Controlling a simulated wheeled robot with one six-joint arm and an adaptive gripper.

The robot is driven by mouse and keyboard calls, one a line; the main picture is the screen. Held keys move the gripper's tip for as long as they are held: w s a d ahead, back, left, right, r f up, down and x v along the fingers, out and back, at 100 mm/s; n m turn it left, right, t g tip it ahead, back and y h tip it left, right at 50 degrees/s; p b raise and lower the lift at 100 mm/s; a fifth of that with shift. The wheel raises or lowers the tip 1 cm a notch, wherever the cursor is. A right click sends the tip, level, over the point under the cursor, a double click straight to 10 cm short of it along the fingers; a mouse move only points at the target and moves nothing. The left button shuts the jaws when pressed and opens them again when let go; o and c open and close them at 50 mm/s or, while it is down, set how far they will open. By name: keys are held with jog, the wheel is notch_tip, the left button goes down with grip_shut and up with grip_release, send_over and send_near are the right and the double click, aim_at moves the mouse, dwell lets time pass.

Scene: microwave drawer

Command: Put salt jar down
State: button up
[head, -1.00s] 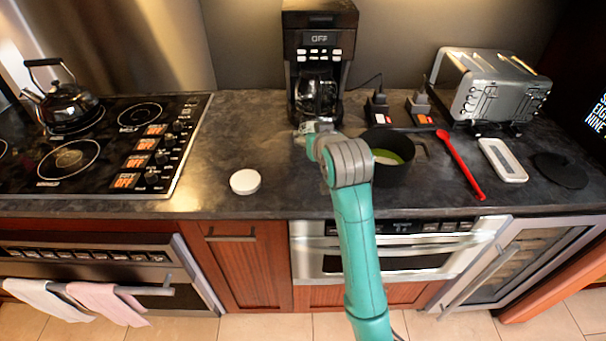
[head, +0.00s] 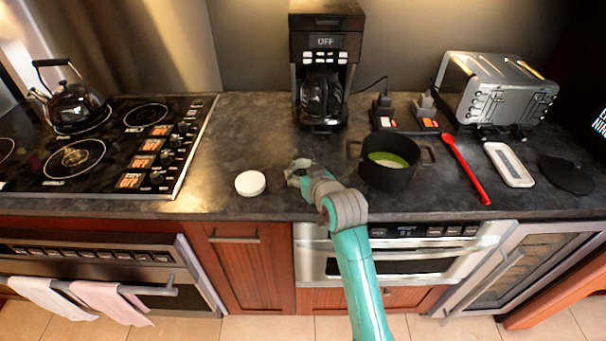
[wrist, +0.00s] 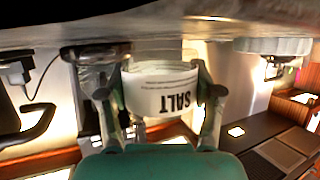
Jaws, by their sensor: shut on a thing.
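My gripper (head: 296,172) is low over the counter (head: 225,150), between a white round lid-like piece (head: 250,183) and the black pot (head: 388,175). In the wrist view my gripper (wrist: 160,95) is shut on the white salt jar (wrist: 160,90), one finger on each side. Its "SALT" lettering appears upside down there, with the counter along the top of the picture. The jar's base is close to the counter; I cannot tell whether it touches. In the head view the jar is hidden by my gripper.
The white round piece is also in the wrist view (wrist: 272,46). The coffee maker (head: 325,60) stands behind. A red spoon (head: 464,170), a white tray (head: 510,165) and the toaster (head: 495,90) are on the right. The stove (head: 100,145) is left.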

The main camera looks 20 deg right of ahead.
jog(key=shift+f, duration=0.3)
jog(key=shift+f, duration=0.15)
jog(key=o, duration=1.2)
jog(key=shift+c, duration=0.2)
jog(key=shift+r, duration=0.2)
jog(key=v, duration=1.2)
jog(key=shift+f, duration=0.1)
